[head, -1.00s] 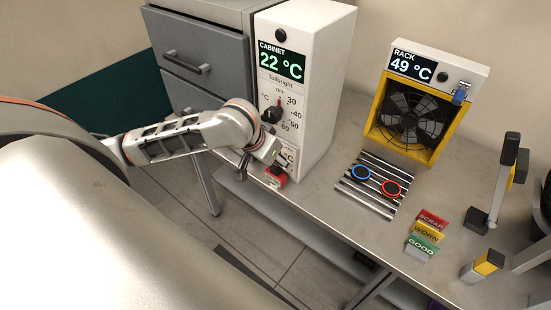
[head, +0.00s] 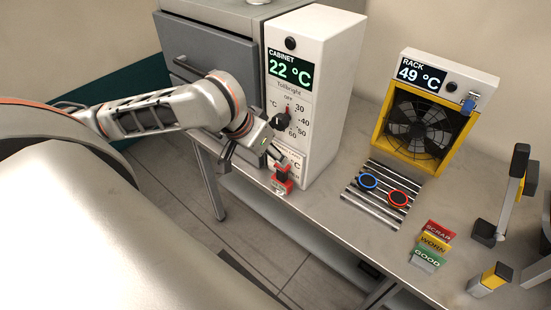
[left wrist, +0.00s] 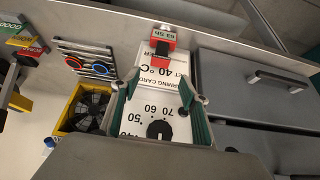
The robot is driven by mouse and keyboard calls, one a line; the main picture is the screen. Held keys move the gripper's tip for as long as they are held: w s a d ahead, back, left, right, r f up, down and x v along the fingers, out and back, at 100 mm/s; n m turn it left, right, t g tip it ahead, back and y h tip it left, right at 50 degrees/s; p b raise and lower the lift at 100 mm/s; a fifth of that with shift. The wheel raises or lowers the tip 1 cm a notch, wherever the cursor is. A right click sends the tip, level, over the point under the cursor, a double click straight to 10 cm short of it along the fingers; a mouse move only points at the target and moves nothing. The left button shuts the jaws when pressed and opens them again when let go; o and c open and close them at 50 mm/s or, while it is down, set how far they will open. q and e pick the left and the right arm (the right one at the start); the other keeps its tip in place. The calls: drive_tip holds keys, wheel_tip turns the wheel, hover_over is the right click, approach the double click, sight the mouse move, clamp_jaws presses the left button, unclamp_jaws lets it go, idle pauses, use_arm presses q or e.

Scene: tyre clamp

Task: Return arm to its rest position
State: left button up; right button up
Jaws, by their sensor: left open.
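My left gripper (head: 254,162) is open and empty in front of the white cabinet (head: 322,60), beside its dial and lower card. In the left wrist view its two fingers (left wrist: 160,101) stand wide apart, with the card and the cabinet's black dial (left wrist: 159,130) seen between and below them. A small red and grey device (head: 282,180) stands on the bench just beyond the fingertips. It also shows in the left wrist view (left wrist: 163,41), with a display that seems to read 63 Sh. My right gripper is in neither view.
A yellow-framed fan rack (head: 424,120) reads 49 °C. A slatted grill (head: 371,200) holds a blue ring and a red ring. SCRAP, WORN and GOOD cards (head: 433,243) and a black and grey clamp (head: 507,195) are at the right. Grey drawers (head: 205,62) stand left of the cabinet.

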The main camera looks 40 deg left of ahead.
use_arm(q)
drive_tip(key=shift+s+r, duration=0.35)
drive_tip(key=shift+r, duration=0.3)
